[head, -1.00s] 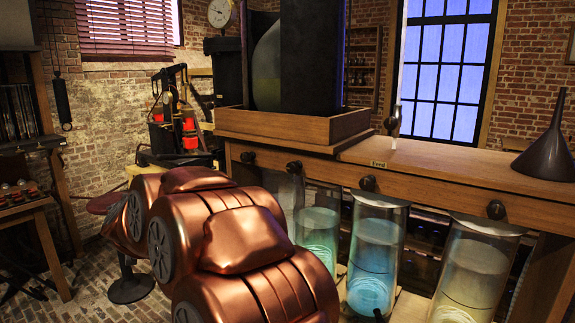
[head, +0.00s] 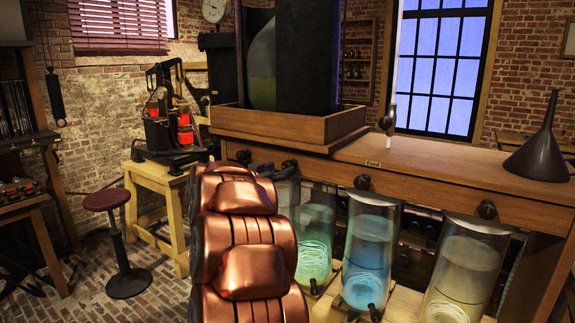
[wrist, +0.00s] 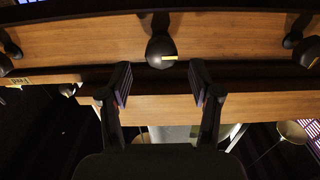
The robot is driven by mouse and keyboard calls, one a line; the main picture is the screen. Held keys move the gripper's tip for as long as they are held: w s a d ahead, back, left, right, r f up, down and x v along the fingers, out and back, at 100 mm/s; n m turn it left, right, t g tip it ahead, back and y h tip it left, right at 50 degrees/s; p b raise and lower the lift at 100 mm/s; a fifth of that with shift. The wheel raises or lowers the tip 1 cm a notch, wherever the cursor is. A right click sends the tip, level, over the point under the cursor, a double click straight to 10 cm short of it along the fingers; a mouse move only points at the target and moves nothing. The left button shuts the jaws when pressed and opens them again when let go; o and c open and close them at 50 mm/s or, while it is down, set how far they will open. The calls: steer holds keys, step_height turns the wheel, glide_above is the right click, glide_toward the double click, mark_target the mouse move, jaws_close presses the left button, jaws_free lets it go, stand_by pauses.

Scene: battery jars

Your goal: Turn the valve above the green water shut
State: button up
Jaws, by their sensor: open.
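The green water stands in a glass jar (head: 314,240) under the bench in the head view. The dark round valve knob (head: 289,166) on the bench front is above and slightly left of it. My gripper (head: 262,168) is just left of that knob, partly hidden behind my copper-coloured arm. In the wrist view, which looks upside down, my gripper (wrist: 160,80) is open with nothing between its fingers. A dark valve knob (wrist: 161,50) with a yellow mark lies centred just beyond the fingertips, apart from them. It appears to be the green jar's valve.
Neighbouring knobs sit above the blue jar (head: 372,250) and the pale yellow jar (head: 465,265). The wooden bench (head: 430,185) carries a tray (head: 285,125) and a dark funnel (head: 542,150). A red stool (head: 107,200) stands on open floor at left.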

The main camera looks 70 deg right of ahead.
mark_target(286, 166)
steer(key=shift+p+x, duration=0.5)
steer(key=shift+x, duration=2.05)
steer(key=shift+w, duration=0.1)
steer(key=shift+c, duration=0.3)
steer(key=c, duration=1.1)
